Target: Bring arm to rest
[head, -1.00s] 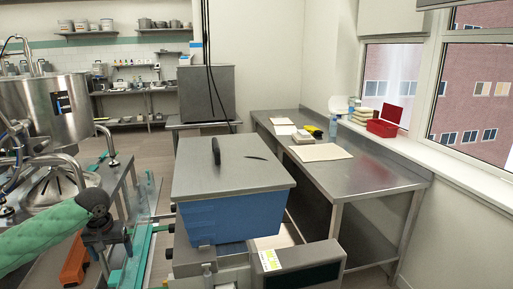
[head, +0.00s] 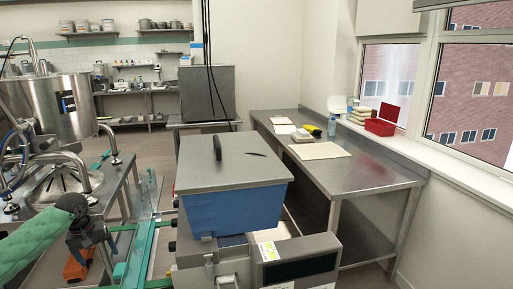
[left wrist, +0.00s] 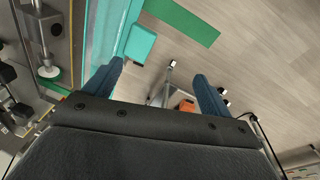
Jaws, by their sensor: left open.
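My left arm, in a green sleeve, comes in from the left in the head view. Its gripper (head: 98,243) is at the lower left, above the floor and beside the metal machine frame. In the left wrist view the two blue fingers of the left gripper (left wrist: 160,88) are spread wide with nothing between them. Below them are the floor, a teal rail and a small orange part. My right gripper is not in view.
A depositor with a blue hopper and grey lid (head: 232,176) stands at centre. A steel kettle (head: 60,108) is at left. A steel table (head: 375,178) with a red box (head: 380,127) nearby runs along the right wall. Wood floor (left wrist: 262,75) lies open below the left gripper.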

